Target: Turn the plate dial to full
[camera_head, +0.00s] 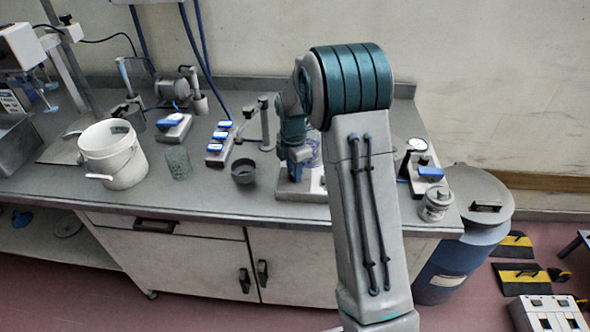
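A low pale plate unit (314,196) sits on the grey bench, mostly behind my arm. I take it to be the plate that the task names. My gripper (296,178) points down over the left part of this unit, close to its front. Its fingers are small and dark here, and I cannot tell whether they are open or shut, or whether they touch anything. The dial cannot be made out; the gripper and arm may cover it. A clear vessel with blue marks (315,152) shows partly behind the arm, above the unit.
Left of the plate unit stand a dark cup (243,171), a clear beaker (178,163), a white bucket (113,155) and a blue-switched block (220,144). Right of my arm are a gauge device (419,174) and a metal canister (436,204). A blue drum (447,268) stands beside the bench.

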